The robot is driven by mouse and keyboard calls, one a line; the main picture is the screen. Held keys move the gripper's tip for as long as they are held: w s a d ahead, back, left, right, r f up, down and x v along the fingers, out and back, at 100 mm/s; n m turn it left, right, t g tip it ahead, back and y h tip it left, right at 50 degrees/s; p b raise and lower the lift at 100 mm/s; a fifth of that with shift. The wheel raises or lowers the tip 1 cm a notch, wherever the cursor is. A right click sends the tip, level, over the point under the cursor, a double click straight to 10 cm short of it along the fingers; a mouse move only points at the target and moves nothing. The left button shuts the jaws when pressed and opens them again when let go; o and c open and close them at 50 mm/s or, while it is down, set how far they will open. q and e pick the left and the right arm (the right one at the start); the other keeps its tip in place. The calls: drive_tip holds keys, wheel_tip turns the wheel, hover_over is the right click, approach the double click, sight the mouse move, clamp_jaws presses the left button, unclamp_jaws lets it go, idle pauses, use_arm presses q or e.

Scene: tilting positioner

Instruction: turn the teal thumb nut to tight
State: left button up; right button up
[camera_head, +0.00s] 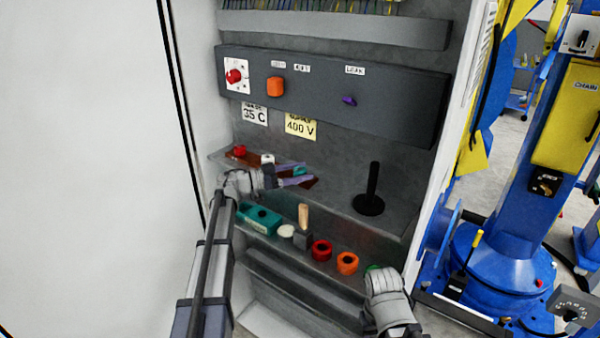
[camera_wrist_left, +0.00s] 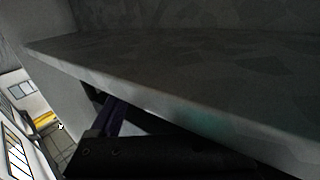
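A small teal part (camera_head: 300,170), which looks like the thumb nut, shows on the upper shelf in the head view. My left gripper (camera_head: 296,176) reaches in from the left, with its purple fingers right at the teal part. The fingers appear apart, one above the other. I cannot tell whether they touch the nut. The left wrist view is dark and shows a grey shelf edge, a purple finger (camera_wrist_left: 115,117) and a faint teal tint; the nut is not clear there. My right gripper (camera_head: 385,285) is at the lower right by a green part, its fingers hidden.
A dark panel (camera_head: 400,105) with a red knob (camera_head: 234,76) and an orange knob (camera_head: 275,86) is above. A black upright post (camera_head: 372,190) stands right on the shelf. The lower ledge holds a teal block (camera_head: 262,219), a red ring (camera_head: 321,250) and an orange ring (camera_head: 347,263).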

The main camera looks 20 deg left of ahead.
use_arm(q)
drive_tip(key=shift+v, duration=3.95)
drive_tip(key=shift+d+t, duration=0.15)
drive_tip(key=shift+t, duration=0.15)
